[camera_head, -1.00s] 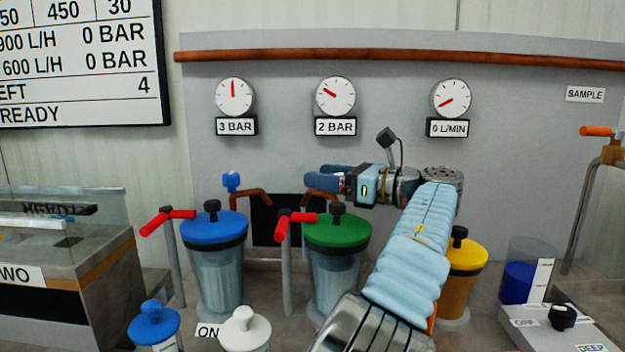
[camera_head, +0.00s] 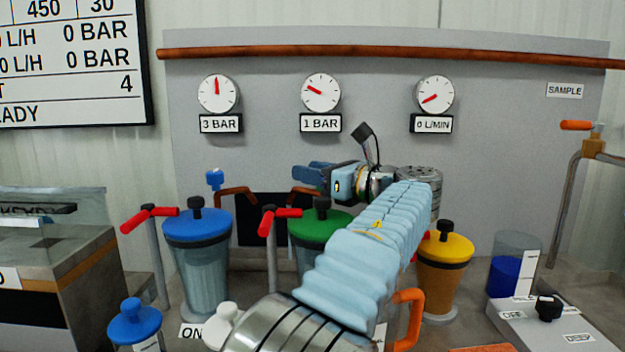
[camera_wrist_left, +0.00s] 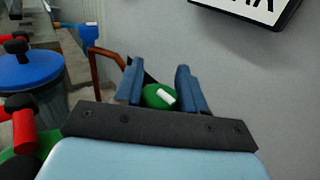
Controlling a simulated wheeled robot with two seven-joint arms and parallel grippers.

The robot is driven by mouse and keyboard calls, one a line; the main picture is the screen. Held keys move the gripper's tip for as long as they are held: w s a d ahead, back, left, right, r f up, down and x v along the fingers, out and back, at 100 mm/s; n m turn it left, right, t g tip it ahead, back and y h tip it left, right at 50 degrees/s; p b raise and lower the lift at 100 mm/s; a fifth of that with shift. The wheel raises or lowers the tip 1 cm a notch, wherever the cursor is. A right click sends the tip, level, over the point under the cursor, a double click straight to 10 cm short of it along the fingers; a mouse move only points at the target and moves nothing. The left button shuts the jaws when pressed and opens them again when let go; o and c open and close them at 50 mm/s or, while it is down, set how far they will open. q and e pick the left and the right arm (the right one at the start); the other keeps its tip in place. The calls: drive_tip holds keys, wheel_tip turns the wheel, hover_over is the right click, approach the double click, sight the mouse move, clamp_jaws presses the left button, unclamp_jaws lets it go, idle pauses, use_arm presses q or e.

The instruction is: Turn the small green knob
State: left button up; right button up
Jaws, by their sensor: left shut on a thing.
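The small green knob (camera_wrist_left: 152,95), with a white bar mark, sits between the two blue fingers of my left gripper (camera_wrist_left: 158,88) in the left wrist view. My left gripper (camera_head: 312,178) is shut on it. In the head view the fingers point left in front of the grey panel, above the green-lidded canister (camera_head: 305,225), and they hide the knob. My left arm covers much of that canister. The middle gauge (camera_head: 321,93) stands above the gripper, with a label reading 1 BAR. My right gripper is not in view.
A small blue knob (camera_head: 214,180) stands on a copper pipe to the left. Red-handled levers (camera_head: 150,217) flank the blue-lidded canister (camera_head: 197,232). A yellow-lidded canister (camera_head: 447,249) stands right of my arm. The panel (camera_head: 520,150) is clear right of the gripper.

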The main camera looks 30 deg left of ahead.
use_arm(q)
drive_tip(key=o, duration=1)
drive_tip(key=shift+c, duration=0.2)
drive_tip(key=shift+d, duration=0.1)
drive_tip(key=s+d, duration=0.2)
drive_tip(key=d, duration=1.1)
drive_tip(key=shift+d+p, duration=0.3)
drive_tip(key=shift+p, duration=0.05)
